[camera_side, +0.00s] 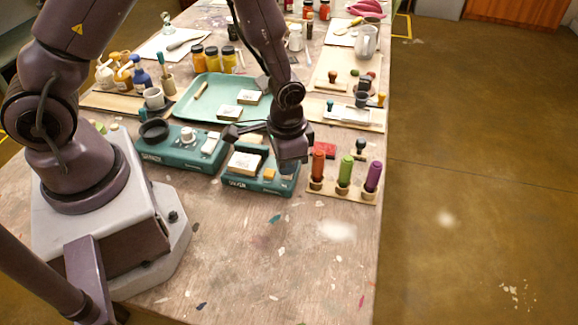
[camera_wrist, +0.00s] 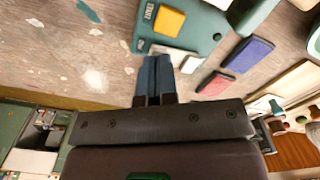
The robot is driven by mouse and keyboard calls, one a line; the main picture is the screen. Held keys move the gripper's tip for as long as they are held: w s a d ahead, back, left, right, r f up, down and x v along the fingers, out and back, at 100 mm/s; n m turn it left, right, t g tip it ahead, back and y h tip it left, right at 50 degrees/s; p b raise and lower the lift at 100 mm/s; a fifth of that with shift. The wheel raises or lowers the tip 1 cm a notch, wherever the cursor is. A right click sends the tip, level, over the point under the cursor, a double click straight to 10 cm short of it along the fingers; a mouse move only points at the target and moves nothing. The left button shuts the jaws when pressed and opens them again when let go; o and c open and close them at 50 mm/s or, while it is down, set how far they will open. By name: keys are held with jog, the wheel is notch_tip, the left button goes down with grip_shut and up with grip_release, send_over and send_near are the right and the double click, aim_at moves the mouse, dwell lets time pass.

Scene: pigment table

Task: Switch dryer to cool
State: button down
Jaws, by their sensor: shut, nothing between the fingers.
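Two teal bench units stand on the table; their small labels are too blurred to tell which is the dryer. The left teal unit (camera_side: 176,157) carries a black ring (camera_side: 153,130), a round pale knob (camera_side: 187,134) and a pale block. The front teal unit (camera_side: 240,184) carries a pale block (camera_side: 243,162) and a small yellow block (camera_side: 269,174), which also shows in the wrist view (camera_wrist: 168,21). My gripper (camera_side: 289,168) is over the right end of the front unit. In the wrist view my gripper (camera_wrist: 155,60) is shut and empty, with its tips close to the unit's edge.
A rack with orange, green and purple sticks (camera_side: 343,189) stands just right of my gripper. A teal tray (camera_side: 190,108) lies behind the units. The front of the table is mostly clear.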

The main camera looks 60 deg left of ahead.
jog(key=shift+f, duration=0.3)
jog(key=shift+r, duration=3.5)
jog(key=shift+s, duration=0.1)
jog(key=s+r+g, duration=0.1)
jog(key=s+r, duration=0.1)
jog(key=s, duration=0.1)
notch_tip(320, 180, up, 10)
jog(key=n+t, duration=0.2)
send_over(274, 181)
jog(key=s+a, duration=0.2)
jog(key=s, duration=0.2)
jog(key=s+a+r+n+t, duration=0.1)
jog(key=s+r+t, duration=0.3)
jog(key=r, duration=0.8)
jog(key=shift+s+t, duration=0.3)
jog(key=shift+s, duration=0.9)
